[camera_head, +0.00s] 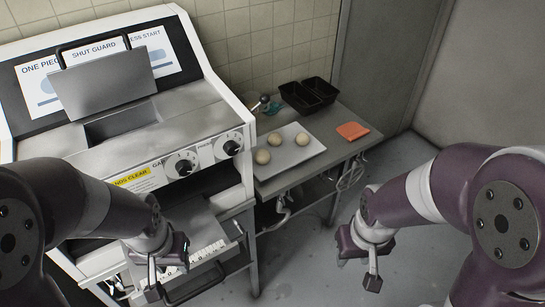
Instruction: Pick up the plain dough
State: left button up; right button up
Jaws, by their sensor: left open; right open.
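Three pale, round dough balls sit on a light tray on the side table: one at the front left (262,156), one behind it (274,140) and one at the right (303,138). They look plain and much alike at this size. My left gripper (168,270) is open and empty, low in front of the machine, well short of the tray. My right gripper (358,263) is open and empty over the floor, to the right of and nearer than the table. Neither gripper touches any dough.
The tray (296,161) lies on a metal table (338,151). Black tins (308,95) and a small bottle (264,101) stand behind it; an orange cloth (352,131) lies to the right. A large machine (190,133) with knobs fills the left. The floor (300,262) between my grippers is clear.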

aim_at(262, 156)
jog(key=i+l+u, duration=0.1)
jog(key=i+l, duration=0.35)
jog(key=l, duration=0.15)
jog(key=i+l+u, duration=0.25)
jog(key=i+l, duration=0.15)
jog(key=l, duration=0.25)
jog(key=i+l+u, duration=0.1)
jog(key=l, duration=0.25)
jog(key=i+l, duration=0.25)
jog(key=l, duration=0.15)
jog(key=i+l+u, duration=0.15)
jog(key=l, duration=0.2)
jog(key=i+j, duration=0.25)
jog(key=j, duration=0.2)
jog(key=l+z, duration=0.05)
